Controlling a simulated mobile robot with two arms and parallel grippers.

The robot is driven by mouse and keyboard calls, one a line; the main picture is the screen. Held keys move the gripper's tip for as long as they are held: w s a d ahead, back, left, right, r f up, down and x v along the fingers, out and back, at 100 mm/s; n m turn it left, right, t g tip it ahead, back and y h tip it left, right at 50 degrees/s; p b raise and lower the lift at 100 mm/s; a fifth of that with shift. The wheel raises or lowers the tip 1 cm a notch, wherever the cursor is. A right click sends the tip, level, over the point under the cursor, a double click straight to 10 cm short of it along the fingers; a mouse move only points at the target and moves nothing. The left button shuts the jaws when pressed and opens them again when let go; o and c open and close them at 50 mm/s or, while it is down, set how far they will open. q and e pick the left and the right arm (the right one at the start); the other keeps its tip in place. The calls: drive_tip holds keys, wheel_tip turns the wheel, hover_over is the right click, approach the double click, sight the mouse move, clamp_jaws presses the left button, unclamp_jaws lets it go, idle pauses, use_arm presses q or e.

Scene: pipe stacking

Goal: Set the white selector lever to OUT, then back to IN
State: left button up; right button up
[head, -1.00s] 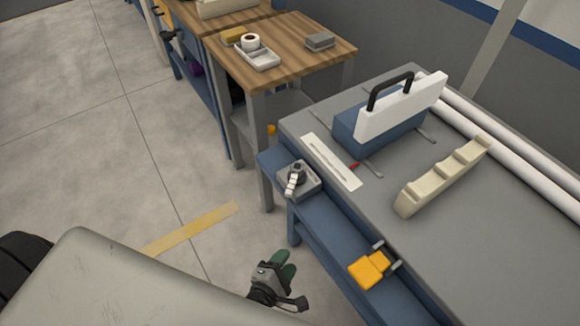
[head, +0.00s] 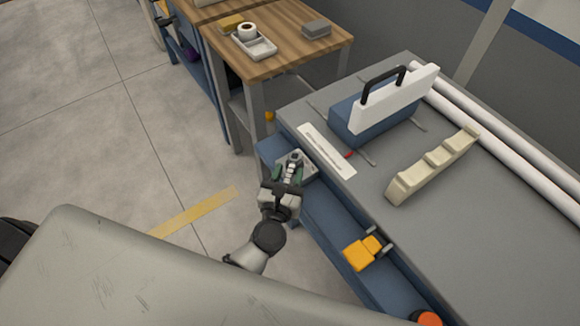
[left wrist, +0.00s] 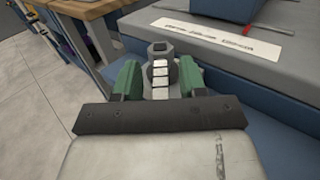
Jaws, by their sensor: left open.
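The white selector lever (head: 292,169) sits on a small grey housing (head: 310,166) on the blue front ledge of the bench. In the left wrist view the lever (left wrist: 160,80) is a stepped white arm running from a dark grey hub (left wrist: 160,48) towards me. My left gripper (head: 288,175) is over the lever with its green fingers open. In the left wrist view the fingers of the gripper (left wrist: 159,82) stand on either side of the lever, with gaps visible. The IN and OUT markings cannot be read. My right gripper is out of view.
A white label strip (head: 326,150) with a red pointer (head: 348,155) lies on the grey bench top. A yellow-orange lever (head: 358,254) and an orange-red knob (head: 428,318) sit along the front ledge. A blue block with a white panel (head: 395,98) stands behind.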

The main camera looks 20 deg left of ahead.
use_arm(q)
drive_tip(key=shift+w, duration=0.65)
clamp_jaws()
